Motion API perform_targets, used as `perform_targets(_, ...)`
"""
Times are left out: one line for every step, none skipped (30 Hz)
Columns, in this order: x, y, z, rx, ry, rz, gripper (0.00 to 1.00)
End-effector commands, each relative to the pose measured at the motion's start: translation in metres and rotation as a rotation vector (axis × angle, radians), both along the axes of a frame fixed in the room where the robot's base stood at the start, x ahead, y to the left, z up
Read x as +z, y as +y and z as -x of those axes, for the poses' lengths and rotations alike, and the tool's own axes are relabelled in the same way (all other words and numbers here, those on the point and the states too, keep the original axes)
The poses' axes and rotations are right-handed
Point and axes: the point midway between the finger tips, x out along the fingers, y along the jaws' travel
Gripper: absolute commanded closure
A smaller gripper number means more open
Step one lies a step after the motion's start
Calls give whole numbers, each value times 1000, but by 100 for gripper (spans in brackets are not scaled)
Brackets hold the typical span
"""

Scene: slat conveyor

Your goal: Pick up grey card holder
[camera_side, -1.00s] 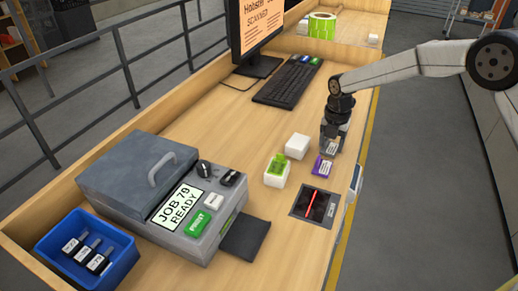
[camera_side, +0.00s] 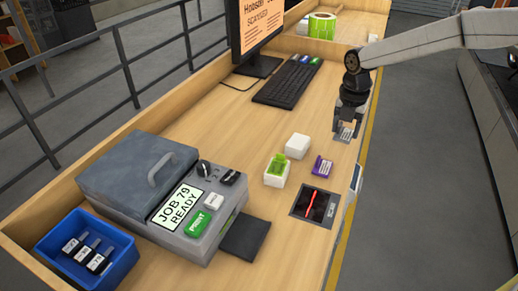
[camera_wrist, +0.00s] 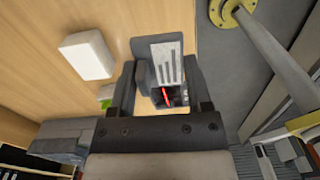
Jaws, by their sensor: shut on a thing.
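The grey card holder (camera_side: 345,130), with a white striped label on its face, is held in my gripper (camera_side: 347,118) above the right edge of the wooden bench. In the wrist view the grey card holder (camera_wrist: 166,62) sits between the two dark fingers of my gripper (camera_wrist: 166,85), which are shut on it. It is clear of the bench top in the side view. The fingers hide part of its sides.
A purple holder (camera_side: 321,167), a white block (camera_side: 297,146) and a white block with a green holder (camera_side: 277,172) stand nearby. A scanner plate with a red line (camera_side: 314,205) lies in front. The keyboard (camera_side: 287,82) is behind. A grey printer (camera_side: 150,185) and blue bin (camera_side: 88,255) stand left.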

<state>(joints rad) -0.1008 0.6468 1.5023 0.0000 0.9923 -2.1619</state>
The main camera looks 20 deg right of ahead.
Motion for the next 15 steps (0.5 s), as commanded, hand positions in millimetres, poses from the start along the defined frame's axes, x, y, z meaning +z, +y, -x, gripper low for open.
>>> perform_targets(8,0,5,0,-4,0,93)
perform_targets(12,-1,9,0,-4,0,93)
perform_targets(17,-1,14,0,-3,0,93)
perform_targets(18,-1,19,0,-1,0,93)
perform_targets(20,-2,23,0,-1,-1,93)
perform_targets(22,-2,29,0,-1,0,93)
perform_targets(24,-3,34,0,0,0,93)
perform_targets(26,-3,38,0,-1,0,93)
perform_targets(29,-3,44,0,-1,0,93)
perform_targets(30,-4,48,0,-1,0,93)
perform_targets(32,-4,52,0,-1,0,93)
perform_targets(34,-5,58,0,-1,0,93)
perform_targets(36,-5,62,0,-2,-1,93)
perform_targets(38,-5,65,0,-2,-1,93)
perform_targets(40,-6,70,0,-2,-1,93)
